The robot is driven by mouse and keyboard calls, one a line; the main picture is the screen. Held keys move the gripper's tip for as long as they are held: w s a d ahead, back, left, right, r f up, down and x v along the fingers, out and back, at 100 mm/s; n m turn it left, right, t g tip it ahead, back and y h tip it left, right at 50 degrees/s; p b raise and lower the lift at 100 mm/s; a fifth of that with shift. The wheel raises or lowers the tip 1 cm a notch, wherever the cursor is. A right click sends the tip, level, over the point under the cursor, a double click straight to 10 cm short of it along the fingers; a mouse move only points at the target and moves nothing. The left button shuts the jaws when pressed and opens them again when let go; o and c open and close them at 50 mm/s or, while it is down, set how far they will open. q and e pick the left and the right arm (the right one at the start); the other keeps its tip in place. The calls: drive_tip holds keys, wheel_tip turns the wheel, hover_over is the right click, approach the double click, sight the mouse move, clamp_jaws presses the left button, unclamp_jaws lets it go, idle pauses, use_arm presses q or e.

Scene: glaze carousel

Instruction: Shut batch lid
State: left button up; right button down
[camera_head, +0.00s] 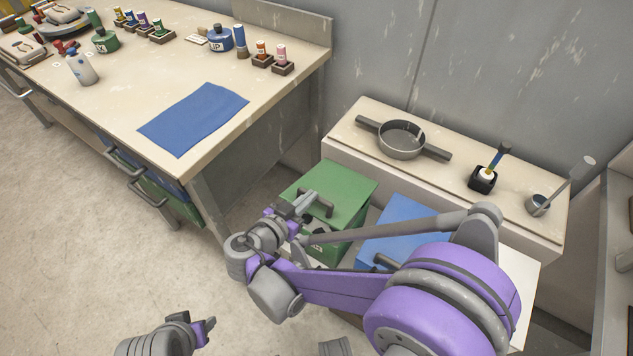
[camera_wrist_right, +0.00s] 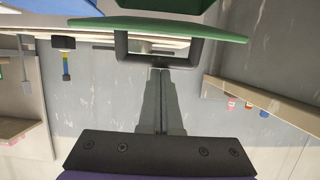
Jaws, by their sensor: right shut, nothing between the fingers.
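A green box (camera_head: 345,235) stands low beside the workbench, with a green lid (camera_head: 345,182) on top. The lid has a dark bar handle (camera_head: 322,203). In the right wrist view, which is upside down, the lid (camera_wrist_right: 200,30) and its handle (camera_wrist_right: 120,47) fill the top. My right gripper (camera_head: 303,202) is shut and empty, its fingertips (camera_wrist_right: 160,72) close by the handle. I cannot tell whether they touch it, or whether the lid is fully seated. My left gripper (camera_head: 209,326) is at the bottom left, away from the box; its jaw opening is unclear.
A blue box (camera_head: 400,228) stands right of the green one, partly behind my right arm. The workbench (camera_head: 130,110) holds a blue cloth (camera_head: 193,118) and several bottles.

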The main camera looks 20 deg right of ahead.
use_arm(q)
wheel_tip(320, 180, down, 7)
drive_tip(key=b, duration=0.5)
drive_tip(key=shift+w+f, duration=0.15)
drive_tip(key=shift+w, duration=0.2)
use_arm(e)
wheel_tip(320, 180, down, 7)
drive_tip(key=s+a+t+h, duration=0.1)
drive_tip(key=s+a, duration=0.1)
drive_tip(key=shift+f, duration=0.2)
drive_tip(key=shift+a, duration=0.1)
use_arm(q)
drive_tip(key=shift+s, duration=0.1)
use_arm(e)
drive_tip(key=shift+r, duration=0.1)
